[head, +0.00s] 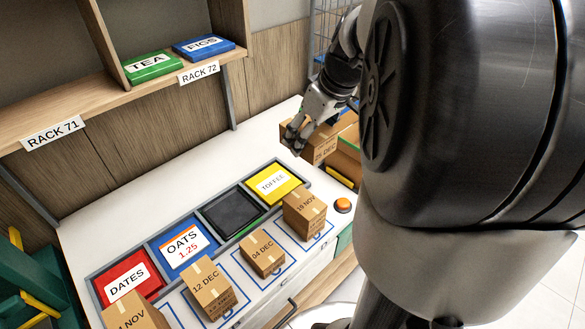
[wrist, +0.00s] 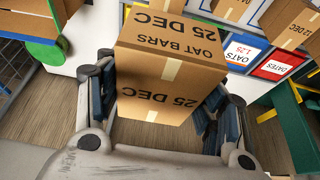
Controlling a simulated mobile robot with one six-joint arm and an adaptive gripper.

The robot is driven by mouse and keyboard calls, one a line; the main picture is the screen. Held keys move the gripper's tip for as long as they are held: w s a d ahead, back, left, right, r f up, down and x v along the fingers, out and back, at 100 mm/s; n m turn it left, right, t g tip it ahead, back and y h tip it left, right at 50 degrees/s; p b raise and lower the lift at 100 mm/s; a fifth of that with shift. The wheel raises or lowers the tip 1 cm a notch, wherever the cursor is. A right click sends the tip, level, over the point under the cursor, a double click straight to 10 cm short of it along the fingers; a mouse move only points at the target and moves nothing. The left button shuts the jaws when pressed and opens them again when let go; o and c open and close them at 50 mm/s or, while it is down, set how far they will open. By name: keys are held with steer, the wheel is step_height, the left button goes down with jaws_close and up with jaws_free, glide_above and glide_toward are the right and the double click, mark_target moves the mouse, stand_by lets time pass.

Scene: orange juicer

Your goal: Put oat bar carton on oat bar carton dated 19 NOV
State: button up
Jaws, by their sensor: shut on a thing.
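My gripper (head: 297,137) is shut on an oat bar carton (head: 322,148), holding it over the far right end of the counter. In the wrist view this brown carton (wrist: 160,75) reads OAT BARS and 25 DEC, between the two fingers (wrist: 155,100). On the counter, a carton (head: 304,212) at the right of the row has a NOV date, possibly 15 or 19; I cannot read it surely. Beside it are cartons dated 04 DEC (head: 262,254) and 12 DEC (head: 209,287). Another NOV carton (head: 135,315), its first digits cut off, is at the bottom left.
Behind the cartons lie red DATES (head: 125,280), blue OATS (head: 181,241) and yellow TOFFEE (head: 273,184) panels and a dark empty bay (head: 231,213). An orange button (head: 342,205) sits at the right. A shelf (head: 110,100) overhangs the left back.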

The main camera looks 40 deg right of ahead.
mark_target(301, 199)
step_height(301, 199, down, 20)
steer(key=b, duration=0.6)
steer(key=shift+r, duration=0.15)
steer(key=shift+f+b, duration=0.2)
steer(key=shift+b, duration=0.25)
steer(key=o, duration=1.2)
steer(key=shift+c, duration=0.2)
steer(key=shift+r, duration=0.1)
steer(key=shift+r+p, duration=0.2)
steer(key=shift+p, duration=0.2)
steer(key=p+v, duration=0.3)
steer(key=v, duration=0.9)
steer(key=shift+a, duration=0.1)
